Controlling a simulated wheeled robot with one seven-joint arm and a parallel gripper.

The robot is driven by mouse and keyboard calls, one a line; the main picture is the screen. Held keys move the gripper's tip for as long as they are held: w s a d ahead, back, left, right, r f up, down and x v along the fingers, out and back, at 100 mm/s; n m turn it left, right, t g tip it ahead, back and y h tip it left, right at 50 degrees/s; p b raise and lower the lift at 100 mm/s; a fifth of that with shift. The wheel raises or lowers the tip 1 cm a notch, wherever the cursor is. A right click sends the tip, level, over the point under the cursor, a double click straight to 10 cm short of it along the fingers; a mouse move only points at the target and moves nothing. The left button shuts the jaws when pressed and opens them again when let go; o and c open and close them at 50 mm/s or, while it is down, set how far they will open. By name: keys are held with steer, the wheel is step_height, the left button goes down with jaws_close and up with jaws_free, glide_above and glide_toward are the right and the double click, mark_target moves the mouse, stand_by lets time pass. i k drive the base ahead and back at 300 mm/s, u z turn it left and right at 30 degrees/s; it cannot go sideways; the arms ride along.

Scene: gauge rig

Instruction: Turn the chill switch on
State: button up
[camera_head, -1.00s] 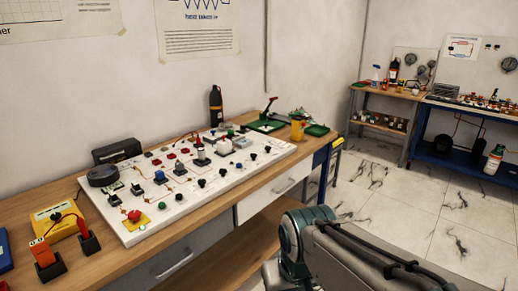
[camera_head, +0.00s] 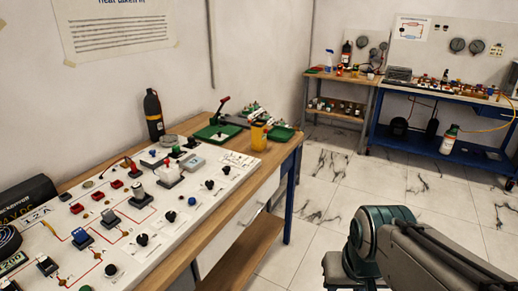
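No label reading "chill" is legible, so I cannot tell which control is the chill switch. A white panel (camera_head: 198,215) with several knobs, buttons and switches lies on the near wooden bench at left. A blue-framed rig (camera_head: 440,113) with an upright gauge board (camera_head: 436,48) stands at the far right, its small parts too small to tell apart. My arm shows at the lower right, over the floor and apart from both benches. My gripper is outside the view.
A wooden shelf table (camera_head: 335,106) stands by the far wall. The marble floor (camera_head: 330,183) between is clear. A bottle (camera_head: 449,139) stands on the rig's lower shelf.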

mark_target(226, 169)
steer(key=u, duration=0.25)
steer(key=i, duration=1.1)
steer(key=u, duration=0.65)
